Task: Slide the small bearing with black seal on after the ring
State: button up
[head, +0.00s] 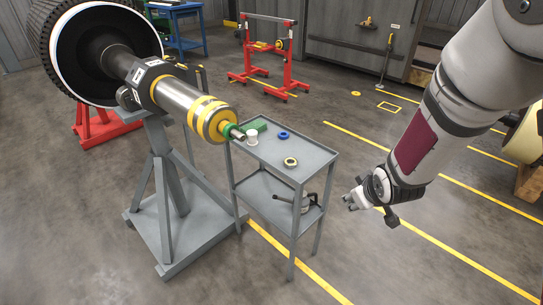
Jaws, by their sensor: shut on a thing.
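The shaft (184,98) lies level across a grey stand, its free end toward the trolley. Yellow and metallic rings (210,118) sit around it near that end, and a narrower green tip (233,131) sticks out past them. My gripper (350,200) is in the air right of the trolley, apart from the shaft, its fingers pointing left. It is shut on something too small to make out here. A pale yellow ring with a dark inner part (290,161) lies on the trolley top; I cannot tell whether it is a bearing. No black-sealed bearing can be identified for sure.
The grey trolley (313,153) stands between shaft and gripper. It carries a blue ring (283,135), a white cup-like part (252,137) and a green block (258,124). A tool lies on its lower shelf. The grey stand (161,185) has a wide base. Floor right of the trolley is clear.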

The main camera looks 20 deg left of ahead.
jog(key=a+r+n+t+y, duration=0.2)
jog(key=a+n+y, duration=0.1)
jog(key=a, duration=0.3)
jog(key=n+g+y+b, duration=0.2)
jog(key=n+y, duration=0.5)
jog(key=y, duration=0.4)
send_near(243, 139)
jog(key=shift+x, duration=2.65)
jog(key=shift+b+x, duration=1.2)
jog(key=shift+x, duration=0.35)
jog(key=shift+w+a, duration=0.15)
jog(key=shift+a, duration=0.15)
jog(key=shift+w+a+b, duration=0.15)
jog(key=shift+a+b, duration=0.15)
jog(key=shift+a, duration=0.05)
jog(key=shift+w+a, duration=0.1)
jog(key=shift+a, duration=0.2)
